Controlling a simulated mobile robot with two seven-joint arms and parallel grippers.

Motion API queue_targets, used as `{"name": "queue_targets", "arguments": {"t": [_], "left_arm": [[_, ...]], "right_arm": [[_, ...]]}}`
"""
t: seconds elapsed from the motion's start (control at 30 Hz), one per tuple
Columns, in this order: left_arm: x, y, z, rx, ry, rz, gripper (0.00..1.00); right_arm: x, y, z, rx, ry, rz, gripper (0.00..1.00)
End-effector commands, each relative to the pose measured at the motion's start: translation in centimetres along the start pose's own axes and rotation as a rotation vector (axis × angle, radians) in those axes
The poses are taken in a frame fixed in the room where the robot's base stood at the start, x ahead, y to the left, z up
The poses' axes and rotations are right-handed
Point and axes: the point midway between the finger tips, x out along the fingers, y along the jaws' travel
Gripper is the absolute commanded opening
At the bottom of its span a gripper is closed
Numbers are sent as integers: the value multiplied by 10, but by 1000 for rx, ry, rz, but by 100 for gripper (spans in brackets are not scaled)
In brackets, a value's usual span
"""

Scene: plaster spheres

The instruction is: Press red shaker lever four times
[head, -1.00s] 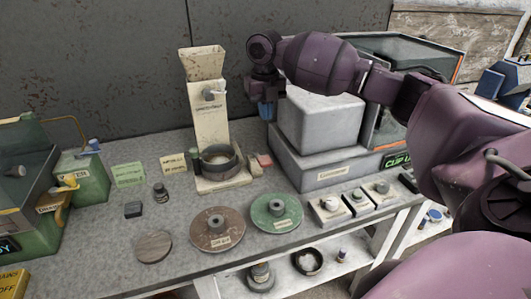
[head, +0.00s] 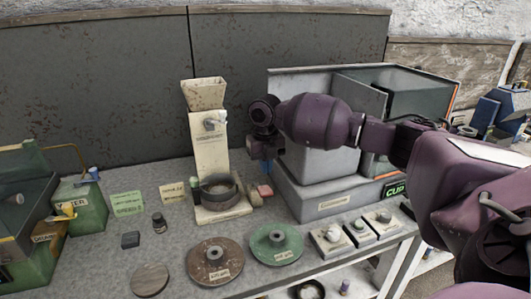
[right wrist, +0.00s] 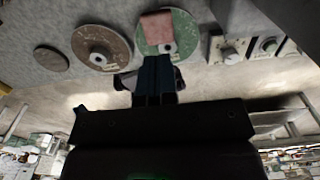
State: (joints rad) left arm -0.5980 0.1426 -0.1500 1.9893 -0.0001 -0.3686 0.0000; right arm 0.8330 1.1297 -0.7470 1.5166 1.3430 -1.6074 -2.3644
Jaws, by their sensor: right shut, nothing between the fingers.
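The shaker is a cream stand with a hopper on top (head: 204,140) and a dark round pan (head: 218,187) at its foot. Its red lever (head: 265,191) is a small faded red block at the right of the pan. It also shows in the right wrist view (right wrist: 157,25), just beyond my fingertips. My right gripper (head: 266,157) points down above the lever, with a small gap between them in the head view. Its blue fingers (right wrist: 157,62) are shut and empty. My left gripper is not in view.
A large grey machine (head: 315,190) stands close on the right of my right gripper. Brown (head: 215,262) and green (head: 277,244) discs lie in front of the shaker. Several knob boxes (head: 331,239) stand at the front right. Green equipment (head: 80,205) fills the left.

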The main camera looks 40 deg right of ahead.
Motion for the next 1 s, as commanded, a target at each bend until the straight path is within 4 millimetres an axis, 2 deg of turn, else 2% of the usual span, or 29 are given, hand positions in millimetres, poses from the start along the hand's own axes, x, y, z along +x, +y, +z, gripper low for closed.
{"name": "queue_targets", "arguments": {"t": [0.2, 0.4, 0.87, 1.0], "left_arm": [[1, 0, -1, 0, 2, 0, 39], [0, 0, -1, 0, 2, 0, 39], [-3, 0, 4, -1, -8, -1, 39], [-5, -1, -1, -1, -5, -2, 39]], "right_arm": [[36, 0, 0, 1, 2, 0, 0], [54, 1, 0, 1, 0, 1, 0], [60, 0, 0, 0, -1, 1, 0], [63, 0, -3, 1, -26, -2, 0]]}}
